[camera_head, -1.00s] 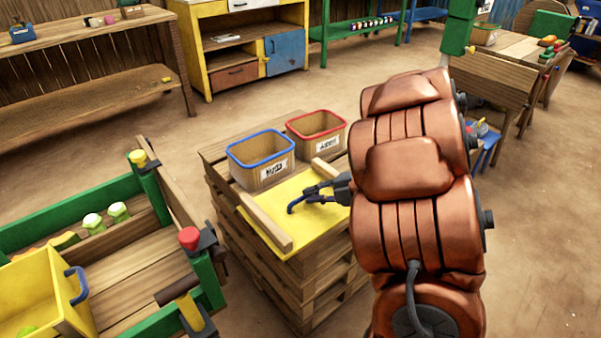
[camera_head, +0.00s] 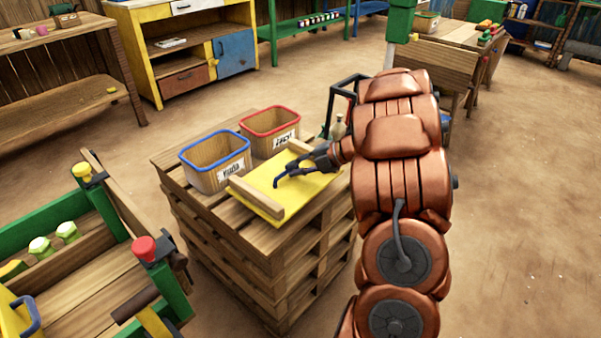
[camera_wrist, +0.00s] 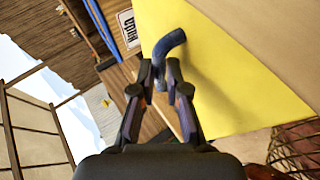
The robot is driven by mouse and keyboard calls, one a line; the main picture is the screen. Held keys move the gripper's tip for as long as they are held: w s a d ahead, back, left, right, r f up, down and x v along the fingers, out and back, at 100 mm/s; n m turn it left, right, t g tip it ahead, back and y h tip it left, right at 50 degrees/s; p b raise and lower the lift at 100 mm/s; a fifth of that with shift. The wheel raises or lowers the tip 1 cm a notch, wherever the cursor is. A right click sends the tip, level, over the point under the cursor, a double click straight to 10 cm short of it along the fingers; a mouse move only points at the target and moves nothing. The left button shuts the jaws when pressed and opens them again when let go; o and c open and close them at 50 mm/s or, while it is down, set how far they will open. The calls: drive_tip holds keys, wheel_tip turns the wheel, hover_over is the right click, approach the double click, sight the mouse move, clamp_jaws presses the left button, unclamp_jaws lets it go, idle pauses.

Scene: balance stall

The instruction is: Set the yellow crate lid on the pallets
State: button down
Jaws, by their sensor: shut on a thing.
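The yellow crate lid (camera_head: 308,190) lies roughly level over the right part of the pallets (camera_head: 245,245), beside two bins. It has a wooden batten along each side and a blue curved handle (camera_head: 278,180). My gripper (camera_head: 306,168) is shut on the handle, reaching in from the right. In the wrist view my gripper (camera_wrist: 160,85) has its fingers closed at the handle's base, and the lid (camera_wrist: 235,75) fills the upper right. I cannot tell whether the lid's underside touches the top slats.
A blue-rimmed bin (camera_head: 213,178) and a red-rimmed bin (camera_head: 268,142) stand on the pallets. A bottle (camera_head: 338,127) shows behind the stack. A green-framed wooden cart (camera_head: 100,255) with a red knob stands at left. Open floor lies right of my arm.

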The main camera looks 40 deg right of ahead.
drive_tip(key=shift+w+d+f, duration=0.1)
drive_tip(key=shift+w+d, duration=0.35)
drive_tip(key=shift+d, duration=0.2)
drive_tip(key=shift+w+d+f, duration=0.1)
drive_tip(key=shift+w+d, duration=0.3)
drive_tip(key=shift+d, duration=0.25)
drive_tip(key=shift+f+b, duration=0.7)
drive_tip(key=shift+f, duration=1.1)
drive_tip(key=shift+r, duration=0.1)
drive_tip(key=c, duration=1.2)
unclamp_jaws()
drive_tip(key=shift+s, duration=0.1)
